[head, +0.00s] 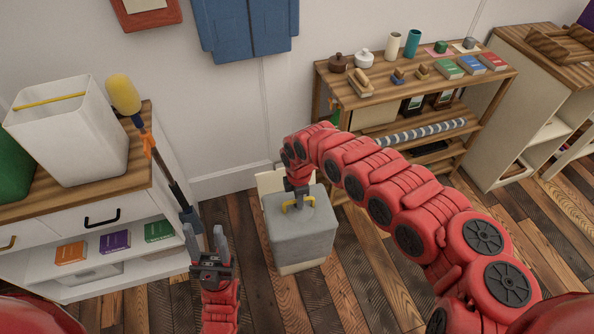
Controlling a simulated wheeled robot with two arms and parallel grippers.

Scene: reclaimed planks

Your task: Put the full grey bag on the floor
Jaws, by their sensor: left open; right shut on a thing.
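The grey bag (298,237) is in the middle of the head view, a boxy shape with a yellow handle (313,201) on top. My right gripper (298,197) comes down over the top of the bag and is shut on it at the handle; its fingertips are partly hidden. The bag looks upright. A pale block-like thing shows behind and below it, and I cannot tell whether the bag touches it or the floor (345,290). My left gripper (208,245) is open and empty, left of the bag, fingers pointing up in the picture.
A white cabinet (100,208) at left bears a white bin (72,135). A duster with a yellow head (124,95) leans past its edge. A wooden shelf table (400,92) with cups, books and small things stands behind at right. Plank floor is clear right of the bag.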

